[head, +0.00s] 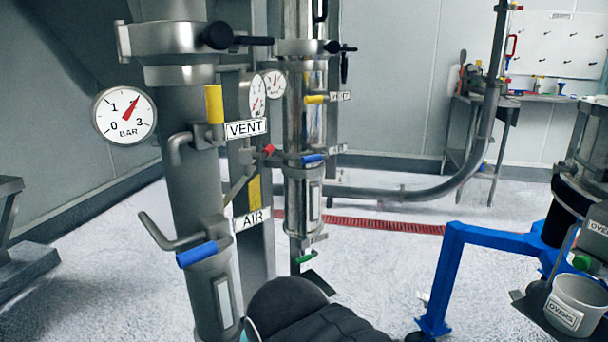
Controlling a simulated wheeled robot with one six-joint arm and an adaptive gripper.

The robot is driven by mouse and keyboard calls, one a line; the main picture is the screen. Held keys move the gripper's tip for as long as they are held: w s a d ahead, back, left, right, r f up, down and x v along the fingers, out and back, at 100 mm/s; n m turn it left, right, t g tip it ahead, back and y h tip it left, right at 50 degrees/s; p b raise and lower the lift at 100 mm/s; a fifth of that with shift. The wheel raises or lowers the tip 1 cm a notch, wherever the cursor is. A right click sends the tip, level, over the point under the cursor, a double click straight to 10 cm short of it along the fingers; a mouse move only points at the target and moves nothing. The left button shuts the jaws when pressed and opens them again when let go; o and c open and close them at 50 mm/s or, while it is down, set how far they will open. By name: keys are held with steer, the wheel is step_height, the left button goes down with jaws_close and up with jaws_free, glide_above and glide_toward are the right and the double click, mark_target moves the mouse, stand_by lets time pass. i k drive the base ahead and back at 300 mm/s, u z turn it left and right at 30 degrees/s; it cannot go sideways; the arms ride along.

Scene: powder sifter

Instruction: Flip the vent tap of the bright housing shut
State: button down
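The bright housing (301,205) is the shiny, polished steel column, standing behind a dull grey one. Its vent tap (316,99) has a yellow handle that lies level, beside a small VENT label (340,96). A blue-handled tap (312,158) sits lower on the same housing, also level. The dull grey housing (193,195) stands nearer and has its own yellow vent tap (214,104), handle upright, with a larger VENT label (247,128). Dark parts of my arm show at the bottom middle; my gripper's fingers are not visible.
A round gauge (124,115) sticks out left of the dull housing, its needle near 2. A blue-handled AIR tap (197,254) juts out below. A blue frame (447,275) and an OVERS bucket (576,304) stand at right. Floor between shows clear.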

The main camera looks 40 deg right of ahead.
mark_target(310, 100)
steer(key=z, duration=1.1)
steer(key=k, duration=0.3)
steer(key=u, duration=0.15)
